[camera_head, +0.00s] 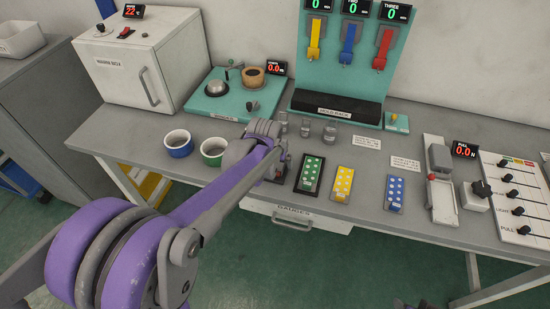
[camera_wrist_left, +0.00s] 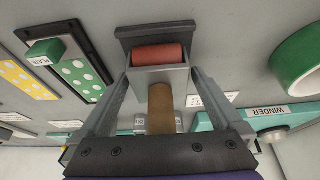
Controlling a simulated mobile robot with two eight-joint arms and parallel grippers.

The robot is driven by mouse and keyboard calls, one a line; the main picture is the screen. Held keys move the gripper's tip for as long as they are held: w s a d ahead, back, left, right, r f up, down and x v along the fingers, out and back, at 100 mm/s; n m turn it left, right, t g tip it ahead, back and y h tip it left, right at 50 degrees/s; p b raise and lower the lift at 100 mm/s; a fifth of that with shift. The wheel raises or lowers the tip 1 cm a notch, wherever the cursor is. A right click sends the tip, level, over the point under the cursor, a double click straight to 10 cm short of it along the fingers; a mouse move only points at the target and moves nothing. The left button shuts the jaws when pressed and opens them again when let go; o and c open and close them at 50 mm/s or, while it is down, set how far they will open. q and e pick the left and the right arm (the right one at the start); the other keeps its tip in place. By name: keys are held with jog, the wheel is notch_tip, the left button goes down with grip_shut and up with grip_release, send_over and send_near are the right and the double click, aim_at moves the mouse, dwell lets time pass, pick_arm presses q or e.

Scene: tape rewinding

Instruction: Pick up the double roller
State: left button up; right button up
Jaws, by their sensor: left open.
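A roller tool with a red roller (camera_wrist_left: 158,54) in a grey bracket and a brown handle (camera_wrist_left: 161,108) shows in the left wrist view. I take it for the double roller; I make out only one roller clearly. My left gripper (camera_wrist_left: 160,84) is open, with one finger on each side of the bracket and handle. I cannot tell whether the fingers touch it. A dark plate (camera_wrist_left: 155,34) lies at the roller end. In the head view my left gripper (camera_head: 275,165) is at the bench's front edge and mostly hides the tool.
Green (camera_head: 310,174), yellow (camera_head: 342,183) and blue (camera_head: 395,194) dotted trays lie to the right. Small clear cylinders (camera_head: 330,133) stand behind. A drawer (camera_head: 290,216) is below. A small dark piece at the bottom edge is unclear.

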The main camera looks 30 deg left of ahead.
pick_arm(q)
jog(key=c, duration=1.5)
